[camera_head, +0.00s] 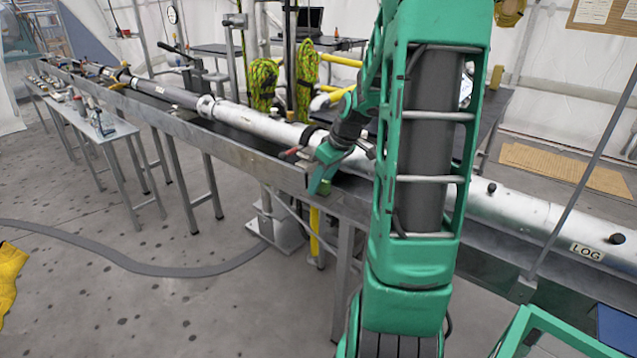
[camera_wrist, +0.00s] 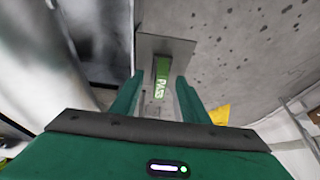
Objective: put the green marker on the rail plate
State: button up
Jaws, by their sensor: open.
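The green marker (camera_wrist: 161,80), a small block with white lettering that looks like "PASS", shows between my fingers in the wrist view. Its far end overlaps a flat grey plate (camera_wrist: 180,46), which looks like the rail plate; the lower contact is hard to see. My gripper (camera_wrist: 158,88) is open, with one finger on each side of the marker. In the head view my gripper (camera_head: 318,184) reaches down at the near edge of the long metal rail (camera_head: 262,167). A bit of green, likely the marker (camera_head: 324,187), shows at its fingertips. The plate is not clear there.
A long silver tube (camera_head: 262,124) lies along the rail, just behind my gripper. A narrow side table (camera_head: 95,121) with small items stands at the left. Yellow-green ropes (camera_head: 263,82) hang behind the tube. The floor in front of the rail has a grey cable (camera_head: 150,267).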

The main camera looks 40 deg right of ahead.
jog(key=a+v, duration=0.1)
jog(key=v, duration=1.1)
jog(key=s+a+f+m+g, duration=0.2)
jog(key=s+a+f+m, duration=0.1)
jog(key=s+a, duration=0.4)
jog(key=s+a+f+m+g, duration=0.2)
jog(key=s+a+m, duration=0.3)
jog(key=s, duration=0.8)
jog(key=a+f, duration=0.1)
jog(key=a, duration=0.1)
jog(key=shift+s+a+f+h, duration=0.2)
jog(key=shift+s+a+h, duration=0.1)
jog(key=shift+s, duration=0.1)
